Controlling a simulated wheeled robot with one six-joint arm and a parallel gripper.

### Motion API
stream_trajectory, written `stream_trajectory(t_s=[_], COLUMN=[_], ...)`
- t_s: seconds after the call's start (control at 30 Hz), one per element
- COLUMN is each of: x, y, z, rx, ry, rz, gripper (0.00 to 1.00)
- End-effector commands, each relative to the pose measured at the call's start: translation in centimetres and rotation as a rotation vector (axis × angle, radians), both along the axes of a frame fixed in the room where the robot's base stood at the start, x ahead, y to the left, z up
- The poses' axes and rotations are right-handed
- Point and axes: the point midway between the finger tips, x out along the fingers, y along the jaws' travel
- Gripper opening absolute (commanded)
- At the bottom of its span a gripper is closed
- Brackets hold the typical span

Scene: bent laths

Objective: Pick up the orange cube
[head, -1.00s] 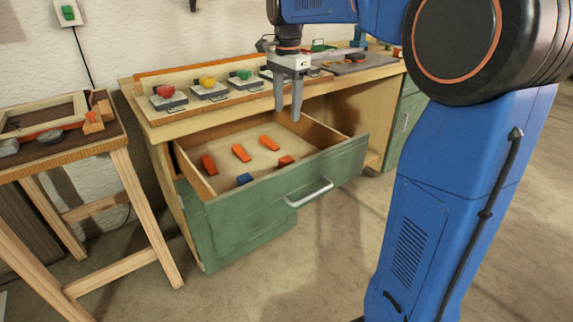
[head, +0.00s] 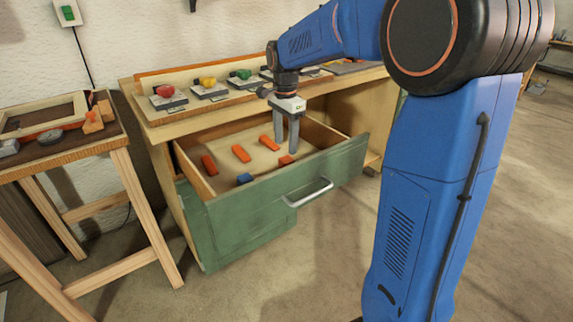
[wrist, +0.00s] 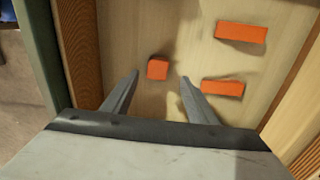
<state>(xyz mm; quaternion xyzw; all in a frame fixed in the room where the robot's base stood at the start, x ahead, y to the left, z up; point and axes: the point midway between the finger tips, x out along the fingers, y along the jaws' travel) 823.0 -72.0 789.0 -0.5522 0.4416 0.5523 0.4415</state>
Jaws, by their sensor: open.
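The orange cube (head: 286,161) lies on the floor of the open drawer, near its green front and toward the right in the head view. In the wrist view the orange cube (wrist: 157,69) shows whole, between the lines of the two fingers and just beyond their tips. My gripper (head: 286,146) points down over the drawer, open and empty, above the cube. In the wrist view my gripper (wrist: 160,76) has its two fingers spread, with nothing between them. The cube's exact distance below the fingertips is hard to judge.
Longer orange blocks (head: 241,153) and a blue block (head: 244,179) also lie in the drawer. Two orange blocks (wrist: 240,32) are right of the cube in the wrist view. The drawer's green front (head: 320,175) and wooden sides surround the space. The worktop (head: 180,128) overhangs behind.

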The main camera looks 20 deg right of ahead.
Motion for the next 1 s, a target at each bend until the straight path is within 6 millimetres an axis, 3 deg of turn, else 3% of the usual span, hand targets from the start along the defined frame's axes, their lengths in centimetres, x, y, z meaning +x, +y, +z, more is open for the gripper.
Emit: stream_trajectory(t_s=[0.17,0.5,0.8,1.0], x=[-0.2,-0.5,-0.5,-0.5], y=[0.0,-0.2,-0.2,-0.2], z=[-1.1,-5.1,-5.4,-5.4], rx=[0.0,0.0,0.0,0.0], ry=[0.002,0.001,0.0,0.0], rz=[0.0,0.0,0.0,0.0], gripper=[0.53,0.53,0.53,0.09])
